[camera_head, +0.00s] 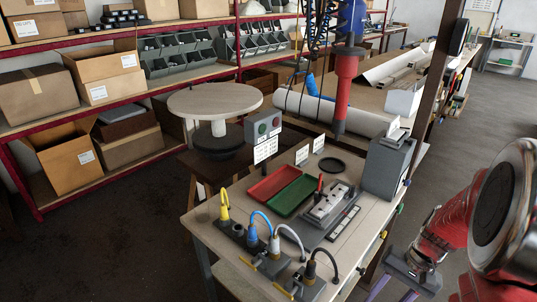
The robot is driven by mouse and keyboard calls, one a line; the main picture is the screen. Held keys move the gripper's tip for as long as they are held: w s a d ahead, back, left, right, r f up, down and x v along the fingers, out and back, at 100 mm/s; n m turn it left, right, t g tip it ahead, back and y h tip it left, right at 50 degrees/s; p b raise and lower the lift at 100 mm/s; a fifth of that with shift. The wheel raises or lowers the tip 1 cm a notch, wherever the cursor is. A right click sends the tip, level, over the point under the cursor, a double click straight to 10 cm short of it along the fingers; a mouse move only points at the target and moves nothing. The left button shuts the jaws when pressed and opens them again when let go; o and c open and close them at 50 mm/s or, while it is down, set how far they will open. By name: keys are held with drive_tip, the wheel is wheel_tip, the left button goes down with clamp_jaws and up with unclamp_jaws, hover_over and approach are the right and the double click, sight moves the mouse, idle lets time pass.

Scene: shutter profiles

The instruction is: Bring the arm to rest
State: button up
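My arm, red with a dark round joint cover, fills the lower right of the head view. My gripper (393,284) hangs at its end, over the floor to the right of the workbench (213,222). Its two purple fingers point down and look apart, with nothing visible between them. Their lower ends are near the bottom edge of the picture, so the tips are hard to see. The gripper looks clear of the bench edge.
The bench holds a red tray (274,183), a green tray (293,196), a grey box (388,167) and several cabled connectors (254,238). A red tool (344,90) hangs above. Shelves (110,80) stand at left.

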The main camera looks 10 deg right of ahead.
drive_tip(key=s+a+r+n+t+h, duration=0.1)
drive_tip(key=a+r+n+t+h, duration=0.1)
drive_tip(key=a+r, duration=0.6)
drive_tip(key=s+a+r+n+t+h, duration=0.1)
drive_tip(key=a+r+n+t, duration=0.3)
drive_tip(key=a+r, duration=0.5)
wheel_tip(320, 180, up, 2)
drive_tip(key=shift+s+a+r+n+h, duration=0.15)
drive_tip(key=shift+s+n+h, duration=0.25)
drive_tip(key=shift+n, duration=0.8)
drive_tip(key=shift+w, duration=0.15)
drive_tip(key=shift+c, duration=0.5)
